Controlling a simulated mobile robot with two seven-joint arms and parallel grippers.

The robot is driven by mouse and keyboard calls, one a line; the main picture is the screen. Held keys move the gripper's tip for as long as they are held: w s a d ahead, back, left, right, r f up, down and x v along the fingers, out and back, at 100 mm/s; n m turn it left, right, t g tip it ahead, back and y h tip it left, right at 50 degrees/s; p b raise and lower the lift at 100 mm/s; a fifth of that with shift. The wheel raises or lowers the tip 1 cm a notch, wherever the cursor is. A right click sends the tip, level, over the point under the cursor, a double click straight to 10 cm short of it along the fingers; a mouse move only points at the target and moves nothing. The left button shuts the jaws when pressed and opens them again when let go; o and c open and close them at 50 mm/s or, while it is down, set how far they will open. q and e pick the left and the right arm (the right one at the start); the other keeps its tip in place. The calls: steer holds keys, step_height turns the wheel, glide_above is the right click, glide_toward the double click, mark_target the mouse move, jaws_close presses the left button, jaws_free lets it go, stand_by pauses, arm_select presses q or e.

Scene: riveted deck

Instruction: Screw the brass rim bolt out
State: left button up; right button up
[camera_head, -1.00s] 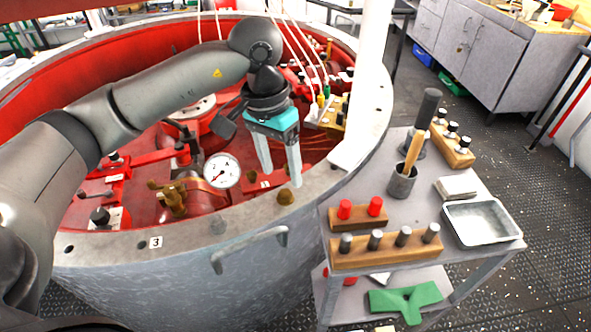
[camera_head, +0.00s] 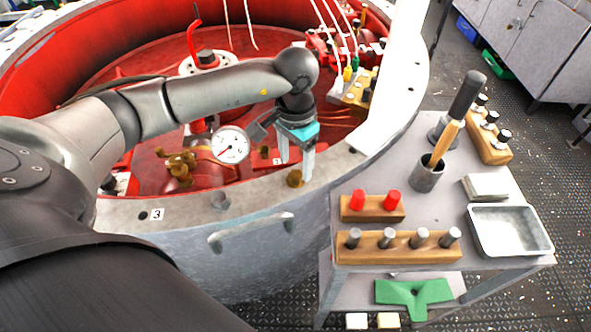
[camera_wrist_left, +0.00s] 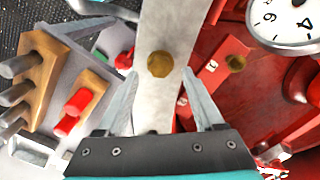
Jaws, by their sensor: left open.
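The brass rim bolt (camera_head: 295,179) stands in the pale flat rim of the large round tank (camera_head: 255,186). In the left wrist view the bolt's hex head (camera_wrist_left: 160,64) shows from above, just beyond the fingertips and roughly centred between them. My left gripper (camera_head: 296,168) points down over the rim at the bolt, its fingers apart and empty. Its two fingers also show in the left wrist view (camera_wrist_left: 161,82). I cannot tell how far the fingertips are above the bolt, and I see no contact. My right gripper is not in view.
A gauge (camera_head: 230,145) and brass valve (camera_head: 181,163) sit inside the red tank, close left of my gripper. A handle (camera_head: 250,230) is on the tank's outer wall. Right stands a trolley with a peg block (camera_head: 400,250), red-capped block (camera_head: 372,208), tool cup (camera_head: 428,174) and metal tray (camera_head: 510,231).

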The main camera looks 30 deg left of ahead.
mark_target(296, 175)
arm_select(q)
steer(key=shift+f, duration=1.6)
jaws_close()
